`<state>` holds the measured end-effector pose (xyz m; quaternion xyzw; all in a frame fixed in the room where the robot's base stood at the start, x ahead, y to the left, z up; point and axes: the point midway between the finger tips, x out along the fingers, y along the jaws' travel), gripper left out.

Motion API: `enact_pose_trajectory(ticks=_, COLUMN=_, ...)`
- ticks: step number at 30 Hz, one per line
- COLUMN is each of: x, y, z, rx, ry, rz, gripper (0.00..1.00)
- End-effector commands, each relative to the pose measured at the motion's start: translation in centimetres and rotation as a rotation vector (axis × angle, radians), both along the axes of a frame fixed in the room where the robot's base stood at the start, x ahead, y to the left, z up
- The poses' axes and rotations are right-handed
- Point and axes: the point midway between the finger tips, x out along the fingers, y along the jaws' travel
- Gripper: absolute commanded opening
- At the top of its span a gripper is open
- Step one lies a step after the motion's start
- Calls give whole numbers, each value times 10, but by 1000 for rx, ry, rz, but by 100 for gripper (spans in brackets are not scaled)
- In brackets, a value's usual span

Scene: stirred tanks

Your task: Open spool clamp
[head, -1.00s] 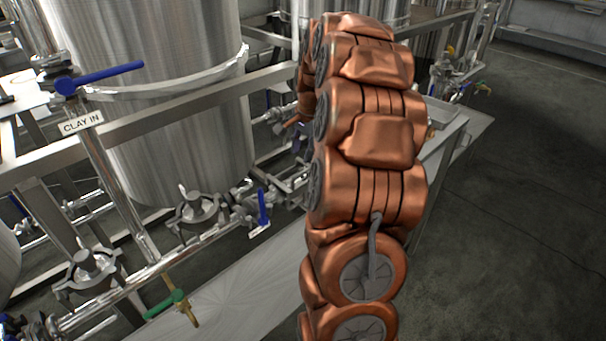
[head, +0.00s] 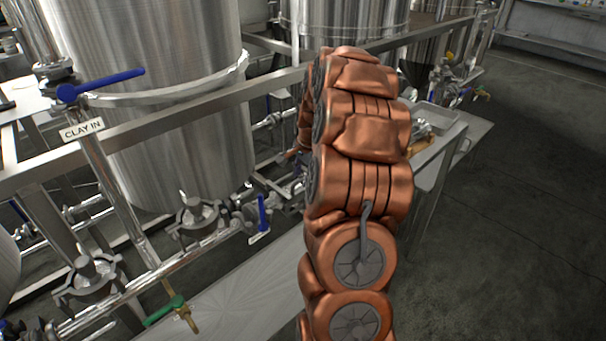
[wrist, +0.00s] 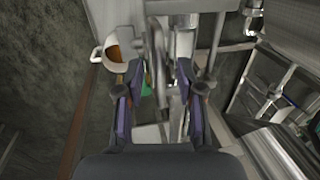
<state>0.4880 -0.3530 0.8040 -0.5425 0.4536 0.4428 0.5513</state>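Two metal clamps show on the low pipework in the head view: one at the lower left (head: 90,272) and one right of it (head: 198,218), both with a knob on top. I cannot tell which, if either, is the spool clamp. In the head view my copper arm hides my gripper and the fittings behind it. In the wrist view my gripper (wrist: 160,80) is open, its two fingers apart. A grey metal fitting (wrist: 158,45) shows between and beyond the fingers; its kind and whether it touches them are unclear.
A blue-handled valve (head: 100,84) stands by the "CLAY IN" sign (head: 81,130). A smaller blue handle (head: 263,213) and a green one (head: 165,310) sit along the low pipe. A steel frame rail (head: 150,118) crosses before the large tank (head: 160,150). Open floor (head: 510,230) lies right.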

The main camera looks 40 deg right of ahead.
Motion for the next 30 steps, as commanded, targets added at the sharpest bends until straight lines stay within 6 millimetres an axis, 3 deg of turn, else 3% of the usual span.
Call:
enact_pose_trajectory(ticks=4, x=0, y=0, z=0, rx=0, ry=0, rz=0, gripper=36)
enact_pose_trajectory(ticks=15, x=0, y=0, z=0, rx=0, ry=1, rz=1, gripper=0)
enact_pose_trajectory(ticks=30, x=0, y=0, z=0, rx=0, ry=1, rz=1, gripper=0)
